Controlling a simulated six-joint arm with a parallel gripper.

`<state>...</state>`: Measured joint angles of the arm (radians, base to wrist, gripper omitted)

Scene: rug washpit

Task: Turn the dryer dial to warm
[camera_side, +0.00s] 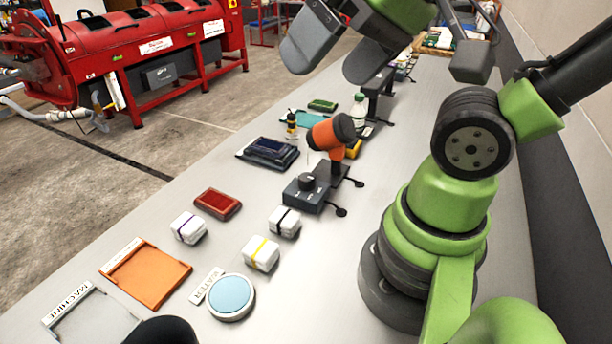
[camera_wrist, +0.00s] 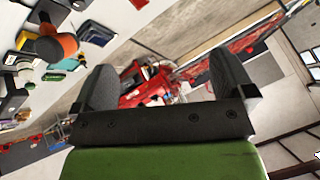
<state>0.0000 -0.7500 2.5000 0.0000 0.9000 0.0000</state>
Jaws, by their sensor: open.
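The dryer is an orange and black hairdryer-shaped unit (camera_side: 333,133) on a dark stand on the grey table. At its foot is a dark grey box with a black round dial (camera_side: 306,182) on top; the dial's setting is too small to read. My gripper (camera_side: 327,62) is high above the table, beyond and above the dryer in the side view, apart from it and empty. Its two dark fingers are spread wide. In the wrist view the open fingers (camera_wrist: 165,88) frame the background, and the orange dryer (camera_wrist: 57,47) shows at the upper left.
White strapped blocks (camera_side: 261,253), a red brush-like block (camera_side: 218,204), an orange tray (camera_side: 146,272) and a blue round dish (camera_side: 231,296) lie in front of the dial box. A dark pad (camera_side: 268,152), small bottle (camera_side: 292,124) and pale bottle (camera_side: 357,111) stand near the dryer.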

